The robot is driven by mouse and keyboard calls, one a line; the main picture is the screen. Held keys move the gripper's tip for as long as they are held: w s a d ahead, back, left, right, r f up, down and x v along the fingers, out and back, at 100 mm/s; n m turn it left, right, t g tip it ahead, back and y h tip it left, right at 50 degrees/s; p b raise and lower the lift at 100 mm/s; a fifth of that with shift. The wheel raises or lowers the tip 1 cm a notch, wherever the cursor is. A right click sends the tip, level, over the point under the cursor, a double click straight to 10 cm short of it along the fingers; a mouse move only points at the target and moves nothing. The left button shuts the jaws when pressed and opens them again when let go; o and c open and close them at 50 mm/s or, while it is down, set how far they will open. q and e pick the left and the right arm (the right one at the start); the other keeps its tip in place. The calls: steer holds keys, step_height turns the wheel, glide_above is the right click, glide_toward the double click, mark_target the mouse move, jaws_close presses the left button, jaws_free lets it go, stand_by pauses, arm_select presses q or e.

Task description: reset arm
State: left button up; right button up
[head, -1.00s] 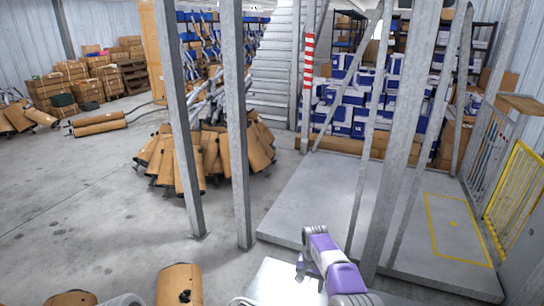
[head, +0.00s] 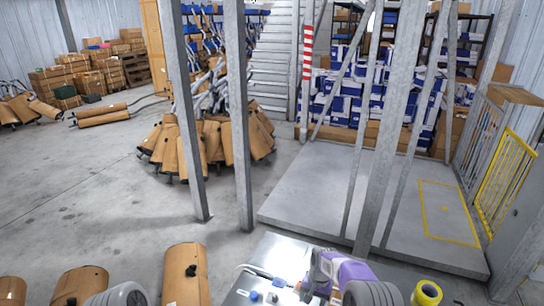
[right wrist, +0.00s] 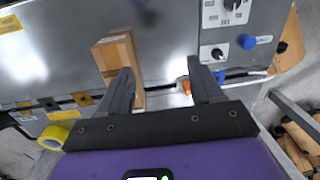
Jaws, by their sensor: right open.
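My right arm, purple and white, comes in at the bottom of the head view, and its gripper (head: 308,287) is over a grey metal worktop (head: 262,262). In the right wrist view the two dark fingers of this gripper (right wrist: 164,88) stand wide apart, and nothing is clasped between them. A small brown box (right wrist: 116,56) lies beyond and partly behind the left finger. A grey ribbed link of my left arm shows at the bottom left of the head view; its gripper is out of view.
Steel posts (head: 238,150) and a low grey platform (head: 310,190) lie ahead. Open floor is at left.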

steer(key=s+f+y, duration=0.1)
steer(key=s+f, duration=0.7)
steer(key=s, duration=0.1)
steer(key=s+a+n+y, duration=0.1)
steer(key=s+a, duration=0.1)
steer(key=s, duration=1)
steer(key=s+a+y, duration=0.1)
steer(key=s+a, duration=0.1)
steer(key=s, duration=1)
step_height(320, 180, down, 22)
steer(key=b, duration=2.1)
steer(key=shift+w+t, duration=0.4)
steer(key=shift+r, duration=0.15)
